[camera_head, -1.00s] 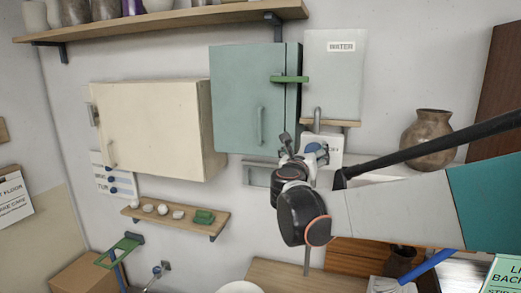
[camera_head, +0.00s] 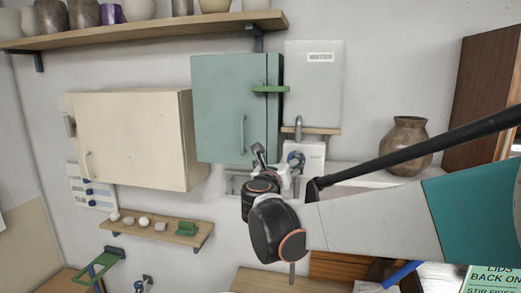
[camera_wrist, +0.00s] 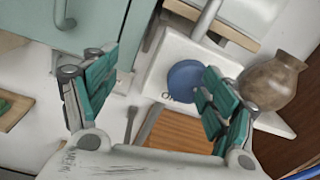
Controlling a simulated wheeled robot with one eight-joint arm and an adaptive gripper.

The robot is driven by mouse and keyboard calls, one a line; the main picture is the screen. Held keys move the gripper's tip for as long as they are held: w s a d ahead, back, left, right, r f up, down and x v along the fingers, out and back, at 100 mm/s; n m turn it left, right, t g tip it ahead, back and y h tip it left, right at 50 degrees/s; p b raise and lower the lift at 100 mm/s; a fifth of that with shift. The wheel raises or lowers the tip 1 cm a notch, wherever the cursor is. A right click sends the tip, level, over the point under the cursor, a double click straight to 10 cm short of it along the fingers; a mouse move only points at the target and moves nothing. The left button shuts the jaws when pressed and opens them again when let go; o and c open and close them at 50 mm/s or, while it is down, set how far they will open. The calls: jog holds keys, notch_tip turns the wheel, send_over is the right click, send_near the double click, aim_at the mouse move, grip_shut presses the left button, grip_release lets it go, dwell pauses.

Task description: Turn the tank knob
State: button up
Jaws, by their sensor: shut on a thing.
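The water tank (camera_head: 313,90) is a pale grey box with a label, high on the wall. A bent pipe comes out below it. Under it, a white panel (camera_head: 316,160) carries the round blue tank knob (camera_head: 294,156). In the wrist view the blue knob (camera_wrist: 185,78) lies beside the right finger, with lettering just below it. My gripper (camera_wrist: 158,82) has teal-padded fingers, spread with a gap between them. In the head view my gripper (camera_head: 276,163) partly covers the panel.
A green cabinet (camera_head: 222,110) with a handle stands left of the tank; a green lever (camera_head: 270,89) crosses its edge. A cream cabinet (camera_head: 130,138) is farther left. A brown vase (camera_head: 405,145) stands on the right shelf. A small shelf (camera_head: 160,231) holds stones and a green block.

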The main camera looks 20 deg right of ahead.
jog(key=p+v, duration=0.2)
jog(key=v, duration=1.3)
jog(key=shift+d, duration=0.25)
dwell(0.5)
dwell(1.3)
